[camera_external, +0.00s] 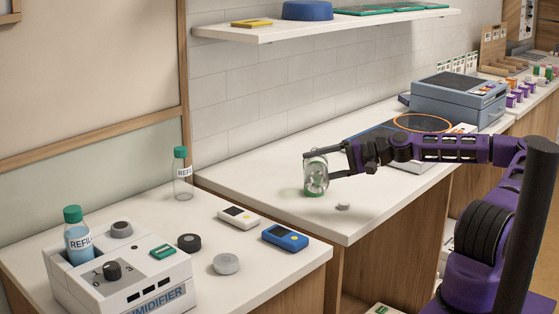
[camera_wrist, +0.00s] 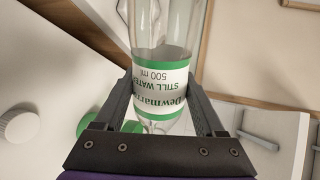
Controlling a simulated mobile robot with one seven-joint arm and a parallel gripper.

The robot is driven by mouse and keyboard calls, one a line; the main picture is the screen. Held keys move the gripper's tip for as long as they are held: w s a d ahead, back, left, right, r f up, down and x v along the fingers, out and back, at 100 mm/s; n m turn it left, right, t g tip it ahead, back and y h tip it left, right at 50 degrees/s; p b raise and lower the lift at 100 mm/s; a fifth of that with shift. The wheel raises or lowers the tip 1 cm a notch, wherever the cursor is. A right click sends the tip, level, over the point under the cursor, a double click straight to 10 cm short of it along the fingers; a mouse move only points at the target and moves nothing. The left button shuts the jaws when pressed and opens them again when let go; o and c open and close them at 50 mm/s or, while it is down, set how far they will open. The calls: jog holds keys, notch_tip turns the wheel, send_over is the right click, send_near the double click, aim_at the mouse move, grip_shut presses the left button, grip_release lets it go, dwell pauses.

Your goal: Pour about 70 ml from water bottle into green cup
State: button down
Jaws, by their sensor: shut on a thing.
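The clear water bottle (camera_external: 316,172) is held tilted above the middle counter, its round end toward the external camera. In the wrist view the bottle (camera_wrist: 163,80) has a white and green label reading "STILL WATER 500 ml", upside down, with clear liquid inside. My gripper (camera_external: 330,163) is shut on it, with a finger on each side, also in the wrist view (camera_wrist: 160,105). A green round shape, likely the green cup (camera_wrist: 97,138), shows partly behind the left finger. In the external view the bottle overlaps that area, and I cannot tell whether water is flowing.
A grey-blue machine (camera_external: 458,98) stands farther right. The humidifier (camera_external: 120,275), refill bottles and small devices occupy the left counter. A shelf (camera_external: 330,27) hangs above.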

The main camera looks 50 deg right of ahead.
jog(key=shift+r, duration=0.15)
dwell(0.6)
notch_tip(320, 180, down, 3)
jog(key=n+b, duration=0.1)
jog(key=b, duration=0.3)
jog(key=shift+a+b, duration=0.1)
jog(key=shift+b, duration=0.3)
jog(key=shift+n+t+h, duration=0.3)
jog(key=shift+n, duration=0.1)
jog(key=shift+s+r, duration=0.1)
jog(key=shift+r, duration=0.15)
jog(key=shift+s+a+f+n+b, duration=0.15)
jog(key=shift+f+n+b, duration=0.25)
jog(key=shift+f+b, duration=0.5)
jog(key=shift+r+b, duration=0.25)
jog(key=shift+b, duration=0.15)
